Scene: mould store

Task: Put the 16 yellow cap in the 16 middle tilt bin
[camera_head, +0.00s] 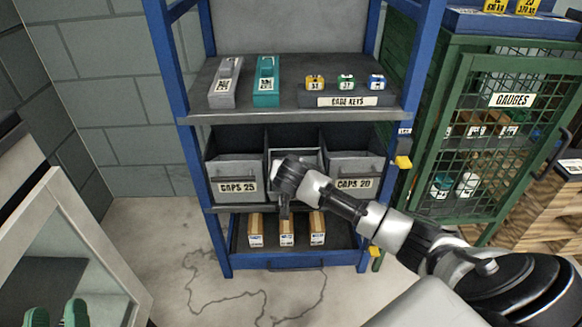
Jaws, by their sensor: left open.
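The middle bin (310,157) is on the middle shelf of the blue rack, between the CAPS 25 bin (235,172) and the CAPS 20 bin (354,168).
Above is a shelf (205,102) with grey and teal pieces and a CAGE KEYS block (347,100). Below, several labelled tan blocks (256,230) stand in a tray. A green mesh GAUGES cage (490,130) stands right, a pale-framed cabinet (60,230) left.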

